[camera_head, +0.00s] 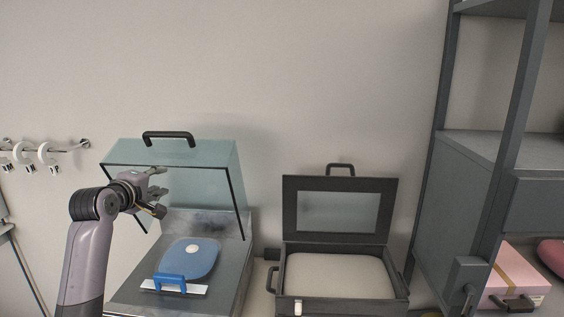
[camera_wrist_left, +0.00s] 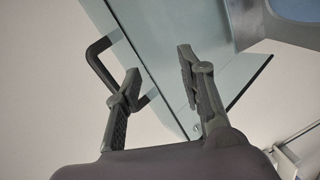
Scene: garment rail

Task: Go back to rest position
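My left arm comes in from the left in the head view, with the left gripper (camera_head: 160,190) raised in front of the glass lid (camera_head: 205,160) of the left station. In the left wrist view the two fingers of the left gripper (camera_wrist_left: 158,85) stand apart with nothing between them. The lid and its black handle (camera_wrist_left: 97,65) show behind the fingers there. I cannot tell whether the fingers touch the glass. The lid stands raised, its handle (camera_head: 168,135) at the top. My right gripper is in neither view.
Under the lid, a blue board (camera_head: 205,262) and a blue-handled tool (camera_head: 170,278) lie on the grey base (camera_head: 232,285). To the right stands an open dark case (camera_head: 340,240) with a pale pad. A grey shelf (camera_head: 470,195) holds a pink box (camera_head: 522,275). A hook rail (camera_head: 65,149) is at left.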

